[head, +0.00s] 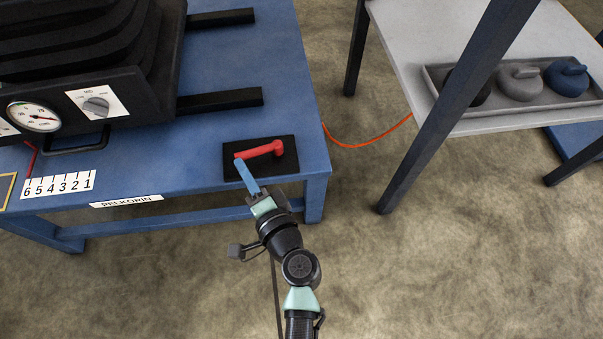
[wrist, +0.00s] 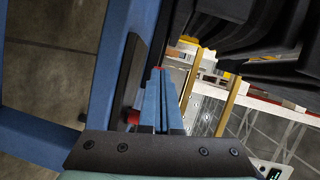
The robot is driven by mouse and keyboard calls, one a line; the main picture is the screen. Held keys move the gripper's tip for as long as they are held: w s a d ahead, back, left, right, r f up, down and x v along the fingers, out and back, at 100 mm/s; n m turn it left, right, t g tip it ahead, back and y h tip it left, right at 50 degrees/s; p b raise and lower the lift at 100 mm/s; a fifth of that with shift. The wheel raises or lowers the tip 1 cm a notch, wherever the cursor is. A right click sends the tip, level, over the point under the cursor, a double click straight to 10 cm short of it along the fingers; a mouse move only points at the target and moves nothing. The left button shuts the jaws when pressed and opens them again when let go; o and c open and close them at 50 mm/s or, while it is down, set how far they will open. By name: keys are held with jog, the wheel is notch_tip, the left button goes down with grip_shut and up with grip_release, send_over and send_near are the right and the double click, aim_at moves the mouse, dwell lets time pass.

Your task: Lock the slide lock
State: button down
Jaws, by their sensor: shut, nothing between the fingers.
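The slide lock has a red handle (head: 262,149) on a black base plate (head: 286,168), at the right front corner of the blue table. The handle lies nearly level across the plate, with its thick round end at the right. My gripper (head: 240,161) is shut and empty, its blue fingertips at the handle's left end; I cannot tell whether they touch it. In the wrist view the shut fingers (wrist: 158,77) point along the dark plate (wrist: 126,72). Small bits of the red handle (wrist: 132,117) show beside and beyond them, and the rest is hidden.
The blue table (head: 225,60) carries a black machine (head: 75,80) with a gauge and a knob, and two black bars reach right from it. A grey trolley (head: 405,30) with a tray of curling-stone-like objects stands to the right. An orange cable (head: 370,143) crosses the gap.

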jog(key=shift+w+a+b, duration=0.3)
jog(key=shift+w+a, duration=0.5)
jog(key=shift+w, duration=0.1)
jog(key=shift+w+a, duration=0.1)
jog(key=shift+w, duration=0.05)
jog(key=shift+w+a+r, duration=0.1)
jog(key=shift+r, duration=0.05)
